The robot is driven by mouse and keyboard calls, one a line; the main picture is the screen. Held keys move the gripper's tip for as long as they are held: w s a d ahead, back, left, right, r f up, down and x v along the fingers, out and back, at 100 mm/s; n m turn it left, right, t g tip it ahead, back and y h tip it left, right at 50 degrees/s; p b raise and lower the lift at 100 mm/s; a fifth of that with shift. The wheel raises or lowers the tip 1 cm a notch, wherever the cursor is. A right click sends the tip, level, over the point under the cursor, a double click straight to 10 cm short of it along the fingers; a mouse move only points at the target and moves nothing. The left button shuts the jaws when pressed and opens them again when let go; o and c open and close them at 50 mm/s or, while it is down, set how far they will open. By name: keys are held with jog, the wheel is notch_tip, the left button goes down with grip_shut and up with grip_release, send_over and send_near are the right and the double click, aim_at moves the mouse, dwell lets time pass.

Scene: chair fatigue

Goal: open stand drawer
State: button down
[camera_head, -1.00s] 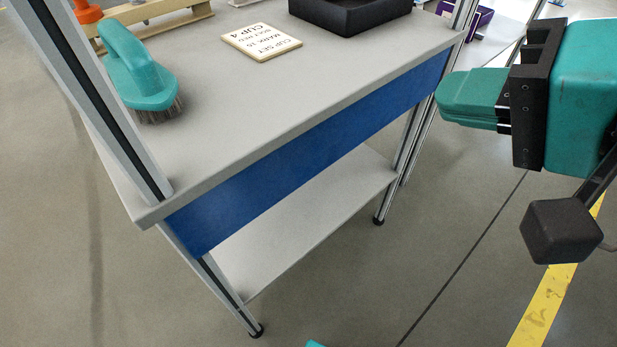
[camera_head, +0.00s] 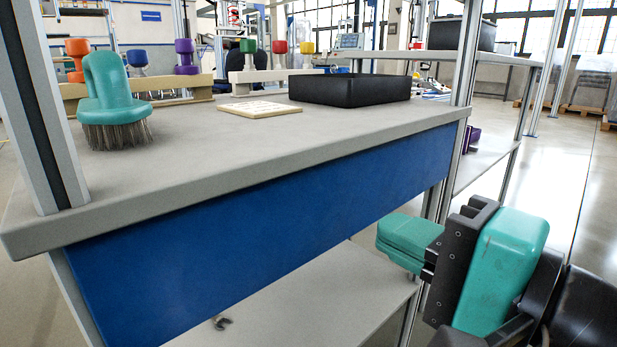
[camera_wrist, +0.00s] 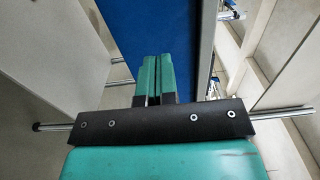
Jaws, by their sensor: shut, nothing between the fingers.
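The stand is a workbench with a grey top (camera_head: 260,133). A wide blue front panel (camera_head: 270,225), which looks like the drawer front, sits under the top's edge and appears closed. It also shows in the wrist view (camera_wrist: 152,28). I see no clear handle on the panel's face.
On the top are a teal brush (camera_head: 112,105), a white card (camera_head: 260,109) and a black tray (camera_head: 350,90). A lower shelf (camera_head: 310,300) lies under the panel, with a small dark hook-like thing (camera_head: 222,322) near its left. Metal posts stand at the corners. Open floor lies to the right.

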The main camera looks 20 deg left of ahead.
aim_at(296, 185)
jog(key=p+x, duration=0.4)
jog(key=x, duration=0.8)
jog(key=shift+w+a+p, duration=0.1)
jog(key=shift+w+p, duration=0.05)
jog(key=shift+p, duration=0.25)
jog(key=shift+w, duration=0.1)
